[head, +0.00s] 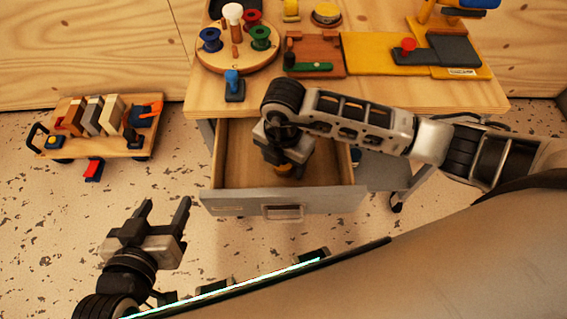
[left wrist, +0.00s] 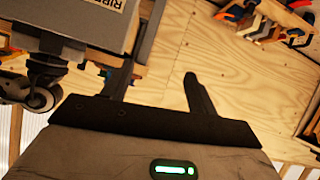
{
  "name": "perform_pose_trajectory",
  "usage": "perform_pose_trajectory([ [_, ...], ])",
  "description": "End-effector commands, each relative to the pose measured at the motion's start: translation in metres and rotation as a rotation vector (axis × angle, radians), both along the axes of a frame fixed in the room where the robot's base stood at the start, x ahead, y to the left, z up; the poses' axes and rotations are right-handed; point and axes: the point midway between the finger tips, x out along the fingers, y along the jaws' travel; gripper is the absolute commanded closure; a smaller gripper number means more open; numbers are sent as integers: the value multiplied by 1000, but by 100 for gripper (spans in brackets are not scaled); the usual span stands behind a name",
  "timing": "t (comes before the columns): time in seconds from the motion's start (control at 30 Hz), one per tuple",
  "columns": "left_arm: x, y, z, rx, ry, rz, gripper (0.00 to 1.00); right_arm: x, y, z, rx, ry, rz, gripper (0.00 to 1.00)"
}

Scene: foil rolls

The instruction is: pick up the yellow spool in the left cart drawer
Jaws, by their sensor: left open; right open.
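The cart's drawer (head: 235,203) is pulled open below the wooden top. My right gripper (head: 288,160) reaches down into it from above. A small yellow-orange piece, apparently the yellow spool (head: 289,172), shows just under the right gripper. Most of it is hidden by the gripper, and contact cannot be told. The right gripper's fingertips are largely hidden. My left gripper (head: 164,208) is open and empty over the floor, left of the drawer and away from it. Its two spread fingers also show in the left wrist view (left wrist: 158,85), with nothing between them.
The cart top (head: 440,95) holds a round tray of colored spools (head: 238,60), a blue piece (head: 234,85), a brown board (head: 314,50) and a yellow mat (head: 375,52). A small wheeled wooden trolley (head: 95,140) with blocks stands on the floor at left.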

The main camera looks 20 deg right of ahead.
Motion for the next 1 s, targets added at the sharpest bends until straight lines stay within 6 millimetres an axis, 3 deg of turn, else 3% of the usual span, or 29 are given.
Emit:
perform_pose_trajectory([
  [0.2,2,-1,2,0,-5,-3,41,0,0,-1,0,0,0,36],
  [0.4,4,-1,3,0,-9,-3,41,0,0,-1,0,0,0,84],
  [0.77,4,0,2,1,-7,-2,41,0,0,3,1,-1,0,84],
  [1.0,3,1,8,2,-10,1,41,1,0,29,1,-3,-1,84],
])
